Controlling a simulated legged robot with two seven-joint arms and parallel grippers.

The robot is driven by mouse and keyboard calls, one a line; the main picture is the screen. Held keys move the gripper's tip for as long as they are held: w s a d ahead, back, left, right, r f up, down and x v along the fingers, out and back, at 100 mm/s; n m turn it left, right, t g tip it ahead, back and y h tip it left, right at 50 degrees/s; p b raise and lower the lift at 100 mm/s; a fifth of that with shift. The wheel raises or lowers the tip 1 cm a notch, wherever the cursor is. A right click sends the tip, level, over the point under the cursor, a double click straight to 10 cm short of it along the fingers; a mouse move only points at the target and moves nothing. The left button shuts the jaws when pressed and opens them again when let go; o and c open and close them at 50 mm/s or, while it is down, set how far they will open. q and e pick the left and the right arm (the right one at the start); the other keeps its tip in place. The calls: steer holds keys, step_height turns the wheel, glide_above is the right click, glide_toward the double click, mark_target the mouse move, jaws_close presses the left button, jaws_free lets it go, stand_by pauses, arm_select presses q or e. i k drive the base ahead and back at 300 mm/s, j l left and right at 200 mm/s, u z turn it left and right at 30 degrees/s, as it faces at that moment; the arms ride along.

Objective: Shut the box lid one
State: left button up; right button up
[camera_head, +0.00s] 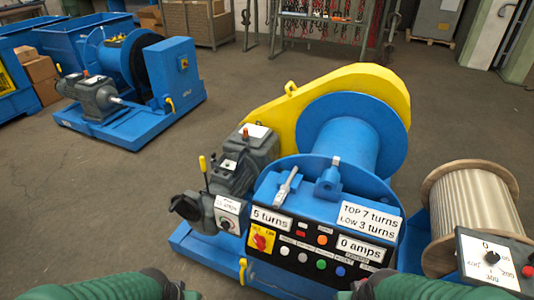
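No part in view is clearly marked as box lid one, and I cannot tell which part it is. A blue winch machine (330,205) stands in front of me. A yellow chain cover (375,85) with a small lifting eye sits over its far side and appears closed. A blue control box (318,240) with buttons and labels is at its front. My two dark green ribbed arms show only at the bottom edge, left and right of centre. No gripper fingers are visible on either arm.
A grey motor with a lever (240,165) is left of the drum. A cable spool (468,205) and a grey dial box (497,262) stand at the right. A second blue winch (130,85) and cardboard boxes (42,75) are at left. Open floor lies between the winches.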

mark_target(243, 155)
steer(key=i+j+u, duration=0.1)
steer(key=i+j, duration=0.15)
steer(key=j, duration=0.15)
steer(key=i+j+u, duration=0.15)
steer(key=i+j, duration=0.6)
steer(key=i, duration=0.15)
steer(key=i+j, duration=0.55)
steer(key=i, duration=0.15)
